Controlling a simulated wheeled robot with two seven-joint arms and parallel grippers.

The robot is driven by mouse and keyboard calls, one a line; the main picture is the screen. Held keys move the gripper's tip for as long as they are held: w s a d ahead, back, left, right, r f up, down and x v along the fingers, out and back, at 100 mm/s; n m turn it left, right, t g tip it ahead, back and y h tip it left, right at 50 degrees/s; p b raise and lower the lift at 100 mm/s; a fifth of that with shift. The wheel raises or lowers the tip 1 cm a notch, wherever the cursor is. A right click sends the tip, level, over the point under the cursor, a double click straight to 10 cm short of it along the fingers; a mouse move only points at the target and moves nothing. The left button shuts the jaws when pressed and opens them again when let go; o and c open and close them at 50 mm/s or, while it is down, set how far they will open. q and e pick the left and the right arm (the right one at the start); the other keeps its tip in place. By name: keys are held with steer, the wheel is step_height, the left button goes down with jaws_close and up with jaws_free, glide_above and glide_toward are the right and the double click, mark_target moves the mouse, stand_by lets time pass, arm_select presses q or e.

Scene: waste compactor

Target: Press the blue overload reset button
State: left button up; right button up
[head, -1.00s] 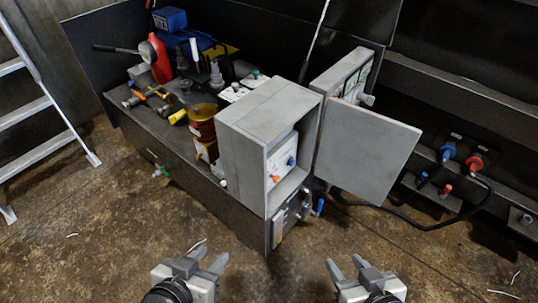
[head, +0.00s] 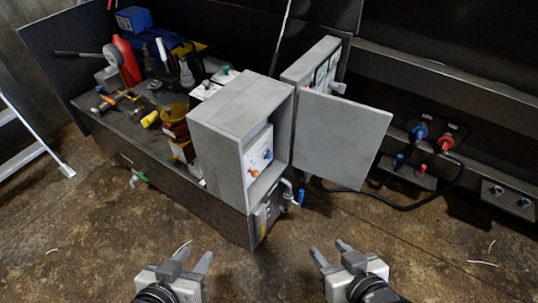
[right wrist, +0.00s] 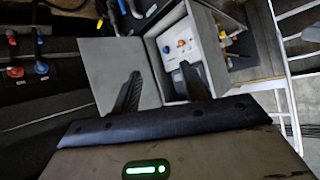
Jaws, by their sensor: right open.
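A small blue button (head: 268,154) sits on the white panel inside the open grey box, beside an orange knob (head: 253,172). The blue button also shows in the right wrist view (right wrist: 166,50), with the orange knob (right wrist: 181,43) next to it. The box door (head: 342,140) stands swung open to the right. My left gripper (head: 194,257) is open and empty, low in the head view. My right gripper (head: 329,248) is open and empty, in front of the box and well short of it. In the right wrist view its fingers (right wrist: 160,72) frame the box opening.
The grey box (head: 240,115) stands at the end of a dark bench crowded with tools. A ladder (head: 30,150) is at the left. Blue and red connectors (head: 420,131) and a black cable are at the right. The floor before the box is clear.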

jaws_close()
stand_by(1.7)
